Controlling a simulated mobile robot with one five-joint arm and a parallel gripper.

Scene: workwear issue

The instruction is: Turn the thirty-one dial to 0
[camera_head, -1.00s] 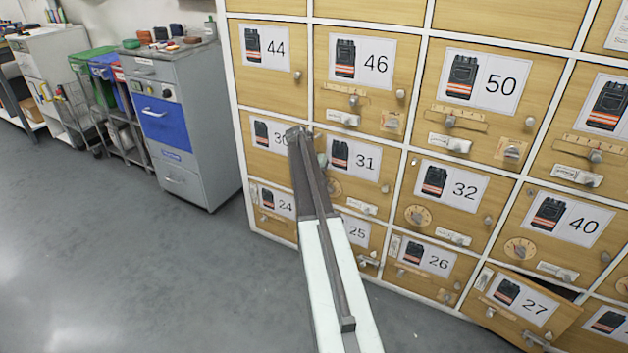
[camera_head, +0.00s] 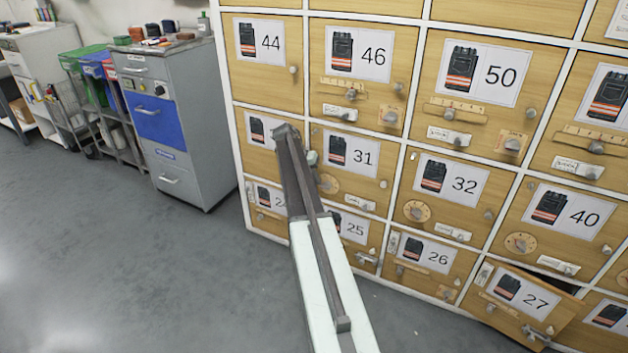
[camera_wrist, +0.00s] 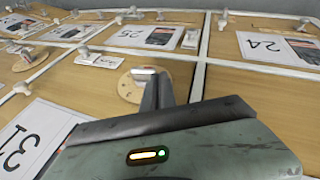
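The thirty-one door (camera_head: 374,171) is a wooden locker door with a white picture card. Its round tan dial (camera_head: 328,184) sits low on the door's left side, partly hidden by my arm. In the wrist view the dial (camera_wrist: 128,90) is a tan disc with a pale bar knob (camera_wrist: 143,71). My gripper (camera_wrist: 156,86) has its dark fingers over the dial, in line with the knob. Whether they touch or hold the knob is unclear. In the head view my gripper (camera_head: 314,164) is small and mostly hidden. The dial's marks and setting cannot be read.
Doors 30, 25 (camera_head: 353,227) and 32 (camera_head: 450,188) surround door 31, with knobs and latches standing out. Door 27 (camera_head: 524,298) hangs ajar at the lower right. A grey cabinet (camera_head: 182,175) stands left. The floor (camera_head: 130,270) in front is clear.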

